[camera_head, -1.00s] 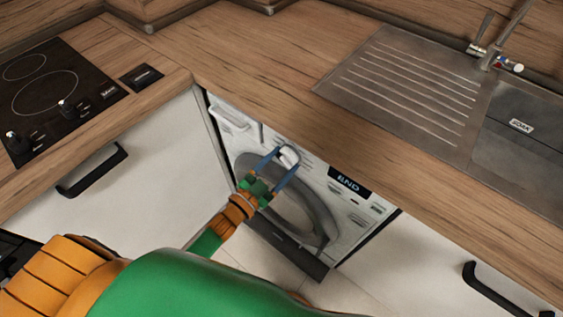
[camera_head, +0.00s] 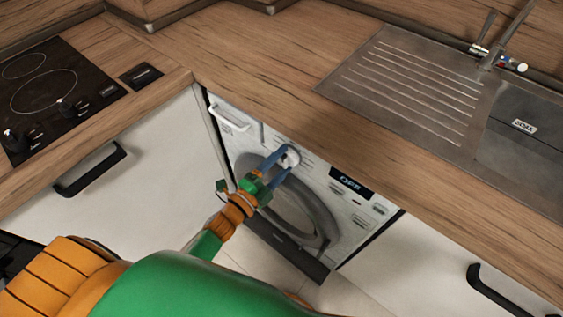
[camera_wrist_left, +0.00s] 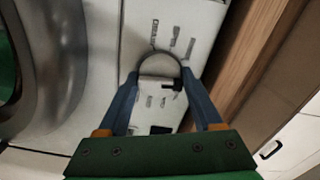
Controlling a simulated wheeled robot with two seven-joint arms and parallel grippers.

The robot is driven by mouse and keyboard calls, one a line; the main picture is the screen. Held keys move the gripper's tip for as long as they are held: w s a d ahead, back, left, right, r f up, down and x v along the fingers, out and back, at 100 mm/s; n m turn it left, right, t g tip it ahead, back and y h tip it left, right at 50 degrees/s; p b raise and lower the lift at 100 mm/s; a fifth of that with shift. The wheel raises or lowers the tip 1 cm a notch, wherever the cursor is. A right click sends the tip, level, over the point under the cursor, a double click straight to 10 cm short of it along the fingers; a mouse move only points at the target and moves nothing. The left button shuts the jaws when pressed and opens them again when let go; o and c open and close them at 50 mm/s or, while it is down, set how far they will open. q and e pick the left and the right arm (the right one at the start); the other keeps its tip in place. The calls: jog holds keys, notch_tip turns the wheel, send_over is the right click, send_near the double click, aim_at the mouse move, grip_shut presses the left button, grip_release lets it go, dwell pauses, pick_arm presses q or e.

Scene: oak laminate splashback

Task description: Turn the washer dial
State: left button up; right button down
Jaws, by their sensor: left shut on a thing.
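The white washing machine (camera_head: 345,215) stands under the worktop. Its round white dial (camera_head: 292,157) is on the front panel, left of the dark display (camera_head: 350,184). My left gripper (camera_head: 286,159) is shut on the dial, with one blue finger on each side. In the left wrist view, the dial (camera_wrist_left: 157,62) shows as a round rim between the two fingertips (camera_wrist_left: 160,90), with printed marks on the panel around it. The display shows light letters too small to read surely. My right gripper is not in view.
The wooden worktop edge (camera_head: 300,135) overhangs close above the panel. The washer's round door (camera_head: 300,215) lies below the dial. A hob (camera_head: 50,95) is at left and a sink with drainer (camera_head: 410,85) at right. Cupboard handles (camera_head: 90,170) stick out.

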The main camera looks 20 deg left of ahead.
pick_arm(q)
jog(key=shift+m, duration=0.5)
dwell(0.3)
jog(key=o, duration=1.4)
jog(key=v, duration=0.7)
jog(key=shift+b, duration=0.35)
